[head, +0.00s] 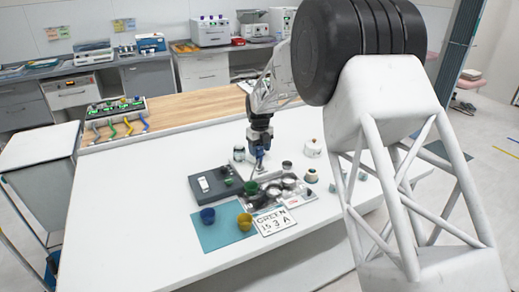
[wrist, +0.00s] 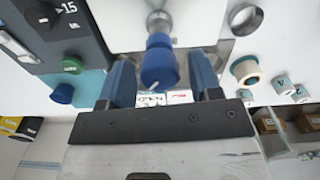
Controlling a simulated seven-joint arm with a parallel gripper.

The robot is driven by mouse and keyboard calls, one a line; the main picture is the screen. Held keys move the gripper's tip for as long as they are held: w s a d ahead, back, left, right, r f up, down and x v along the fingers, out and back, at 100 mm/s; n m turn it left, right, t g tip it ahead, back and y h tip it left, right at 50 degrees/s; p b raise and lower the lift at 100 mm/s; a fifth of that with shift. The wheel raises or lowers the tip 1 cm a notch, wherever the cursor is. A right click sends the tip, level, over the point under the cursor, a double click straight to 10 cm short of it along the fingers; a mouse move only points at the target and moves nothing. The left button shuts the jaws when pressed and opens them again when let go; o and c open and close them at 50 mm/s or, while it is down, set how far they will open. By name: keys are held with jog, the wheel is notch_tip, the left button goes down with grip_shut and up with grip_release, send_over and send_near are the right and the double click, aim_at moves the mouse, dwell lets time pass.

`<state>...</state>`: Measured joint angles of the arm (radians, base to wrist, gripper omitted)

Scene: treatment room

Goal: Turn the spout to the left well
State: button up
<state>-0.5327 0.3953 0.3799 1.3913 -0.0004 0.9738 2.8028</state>
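In the wrist view, a blue rounded piece (wrist: 158,65) on a metal stem sits between the two blue fingers of my gripper (wrist: 163,82). A gap shows on each side of it, so my gripper is open around it. It looks like the spout's handle, but I cannot tell for sure. In the head view my gripper (head: 258,160) points down over the back of a small metal unit with round metal wells (head: 272,191). The spout's outlet and its direction are hidden or too small to tell.
A dark grey device (head: 215,187) stands left of the metal unit. Blue (head: 207,216) and yellow (head: 244,222) cups stand on a teal mat (head: 218,239), beside a lettered card (head: 275,222).

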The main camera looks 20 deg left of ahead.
jog(key=shift+r, duration=0.1)
dwell(0.3)
jog(key=shift+r, duration=3.75)
